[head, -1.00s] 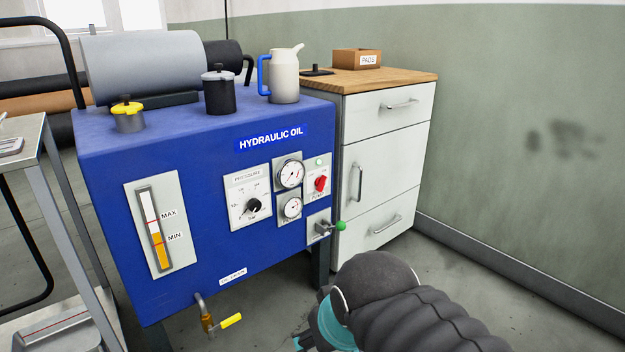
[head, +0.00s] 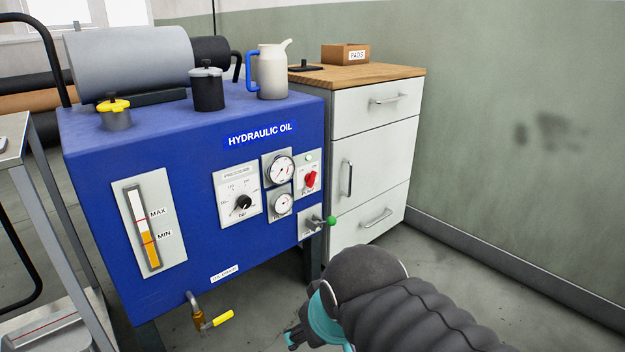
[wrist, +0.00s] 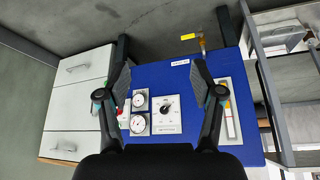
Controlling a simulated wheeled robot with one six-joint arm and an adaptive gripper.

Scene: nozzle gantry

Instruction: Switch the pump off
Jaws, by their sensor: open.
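The pump switch (head: 311,179) is a red rotary knob on a light plate at the right of the blue hydraulic oil tank (head: 92,170). The red switch (wrist: 121,118) shows there partly behind the left finger. In the head view my gripper is low, below the panel and mostly hidden by my arm.
A lever with a green ball (head: 332,221) sticks out just below the switch. Gauges (head: 279,169) and a pressure dial (head: 243,202) are to its left. A white cabinet (head: 375,150) stands right of the tank, a metal cart (head: 45,210) left. Grey floor is open at front right.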

